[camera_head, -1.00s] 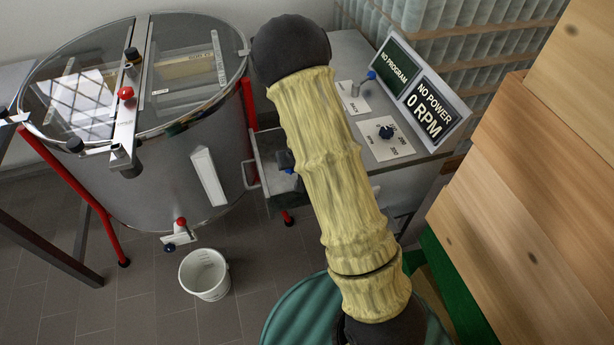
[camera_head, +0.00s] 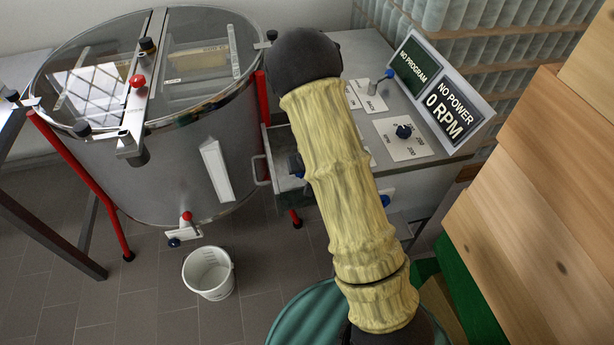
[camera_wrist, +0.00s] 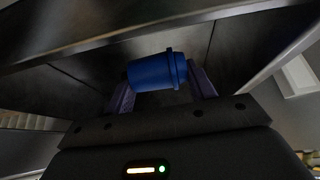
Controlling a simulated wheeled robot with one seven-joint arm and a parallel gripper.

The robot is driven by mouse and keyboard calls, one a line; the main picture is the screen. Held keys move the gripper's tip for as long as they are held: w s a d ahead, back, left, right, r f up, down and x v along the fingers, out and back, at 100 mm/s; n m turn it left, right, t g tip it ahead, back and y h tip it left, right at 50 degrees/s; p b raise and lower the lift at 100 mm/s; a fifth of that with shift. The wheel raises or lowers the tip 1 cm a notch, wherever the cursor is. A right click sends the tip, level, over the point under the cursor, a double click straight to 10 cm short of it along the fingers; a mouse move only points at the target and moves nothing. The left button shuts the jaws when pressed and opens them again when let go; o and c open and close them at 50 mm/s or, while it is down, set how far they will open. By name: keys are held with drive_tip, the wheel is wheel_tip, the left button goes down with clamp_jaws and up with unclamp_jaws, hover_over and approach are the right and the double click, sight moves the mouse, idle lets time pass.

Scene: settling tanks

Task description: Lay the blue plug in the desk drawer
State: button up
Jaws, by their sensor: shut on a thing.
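The blue plug (camera_wrist: 150,73) is a short cylinder with a wider rim at one end. In the wrist view it lies on its side between the two fingers of my gripper (camera_wrist: 163,82), which is shut on it. Dark metal surfaces lie close around and above it. The desk drawer (camera_head: 273,150) is a grey metal tray, pulled out from the desk's left side in the head view, with a handle on its front. My arm covers much of the drawer and hides my gripper there. I cannot tell the plug's height relative to the drawer.
The desk (camera_head: 365,65) carries a sign panel (camera_head: 440,88), a lever and a dial. A round steel tank (camera_head: 175,170) on red legs stands left of the drawer. A white bucket (camera_head: 209,273) is on the floor. Wooden boxes (camera_head: 540,220) crowd the right side.

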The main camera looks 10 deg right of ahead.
drive_tip(key=shift+w+f, duration=0.1)
drive_tip(key=shift+f, duration=0.35)
drive_tip(key=shift+d, duration=0.25)
drive_tip(key=shift+s+a, duration=0.1)
drive_tip(key=shift+s, duration=0.1)
drive_tip(key=shift+a+f, duration=0.1)
drive_tip(key=shift+f, duration=1.95)
drive_tip(key=shift+f+b, duration=0.2)
drive_tip(key=shift+b, duration=0.1)
drive_tip(key=o, duration=1.1)
drive_tip(key=shift+r, duration=0.1)
